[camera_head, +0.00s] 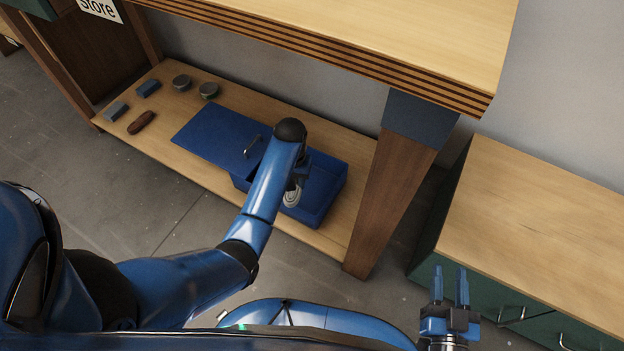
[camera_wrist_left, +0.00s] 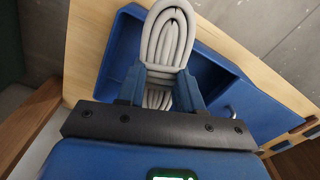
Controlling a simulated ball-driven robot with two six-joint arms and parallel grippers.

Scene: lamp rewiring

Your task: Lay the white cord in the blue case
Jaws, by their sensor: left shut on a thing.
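The blue case (camera_head: 325,190) stands open on the low wooden shelf, with its flat blue lid (camera_head: 208,138) to its left. My left arm reaches over it and hides part of it. My left gripper (camera_wrist_left: 165,75) is shut on the coiled white cord (camera_wrist_left: 166,38), and the cord is over the case's open compartment (camera_wrist_left: 132,60). In the head view the cord (camera_head: 292,195) shows just below the left wrist, within the case's outline. I cannot tell whether it touches the case floor. My right gripper (camera_head: 450,290) is open and empty at the lower right.
Several small items lie at the shelf's left end, among them a brown oval piece (camera_head: 141,122) and grey round tins (camera_head: 209,90). A thick wooden table leg (camera_head: 395,190) stands right of the case. The worktop (camera_head: 400,35) overhangs behind. A green cabinet (camera_head: 540,230) is at right.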

